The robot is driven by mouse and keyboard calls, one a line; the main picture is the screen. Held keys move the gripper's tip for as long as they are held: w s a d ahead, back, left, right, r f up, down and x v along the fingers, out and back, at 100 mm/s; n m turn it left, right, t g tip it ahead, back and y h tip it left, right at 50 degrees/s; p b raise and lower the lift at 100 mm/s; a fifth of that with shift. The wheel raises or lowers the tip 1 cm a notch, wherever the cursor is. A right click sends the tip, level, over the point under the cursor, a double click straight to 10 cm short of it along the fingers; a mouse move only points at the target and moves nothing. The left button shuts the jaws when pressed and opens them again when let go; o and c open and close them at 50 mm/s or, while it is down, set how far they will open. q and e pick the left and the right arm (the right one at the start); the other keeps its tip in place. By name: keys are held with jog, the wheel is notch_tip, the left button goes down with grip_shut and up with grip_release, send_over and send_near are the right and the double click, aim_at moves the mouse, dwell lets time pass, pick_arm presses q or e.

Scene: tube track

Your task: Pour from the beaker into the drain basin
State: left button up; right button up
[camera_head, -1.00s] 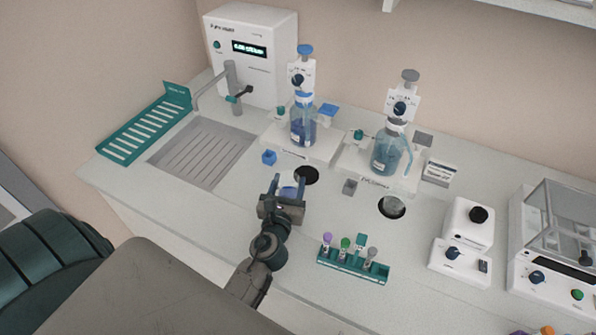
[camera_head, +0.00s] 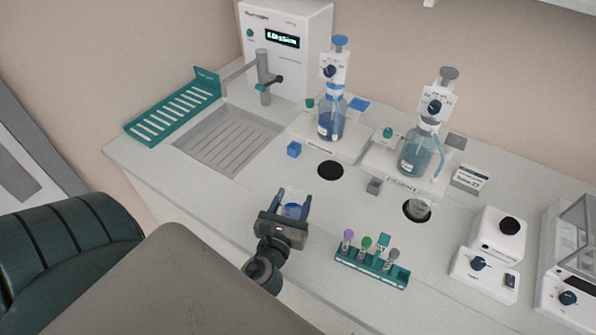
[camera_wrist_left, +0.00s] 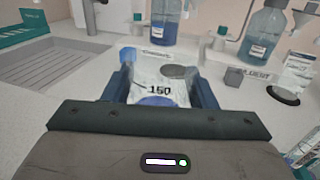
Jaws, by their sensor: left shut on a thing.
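My left gripper (camera_head: 293,208) is shut on a clear beaker (camera_head: 291,211) with blue liquid in its lower part, above the counter. In the left wrist view the beaker (camera_wrist_left: 157,85) stands between the two blue fingers and shows a "150" mark. It looks roughly upright. The drain basin (camera_head: 228,142) is a grey ribbed sink at the back left of the counter, apart from the beaker. It also shows at the left edge of the left wrist view (camera_wrist_left: 55,65). My right gripper is not in view.
A tap (camera_head: 263,75) stands behind the basin, and a green drying rack (camera_head: 170,112) lies to its left. A blue cube (camera_head: 294,149) and a dark round hole (camera_head: 331,170) lie behind the beaker. Two dispenser bottles (camera_head: 332,118) stand behind. A tube rack (camera_head: 372,268) is at right.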

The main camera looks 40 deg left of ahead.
aim_at(285, 213)
pick_arm(q)
jog(key=shift+a+b+v, duration=0.25)
jog(key=shift+b+v, duration=0.2)
jog(key=shift+v, duration=0.65)
jog(key=shift+s, duration=0.45)
notch_tip(285, 213, up, 8)
jog(key=p, duration=0.8)
jog(key=shift+r, duration=0.1)
jog(key=shift+w, duration=0.1)
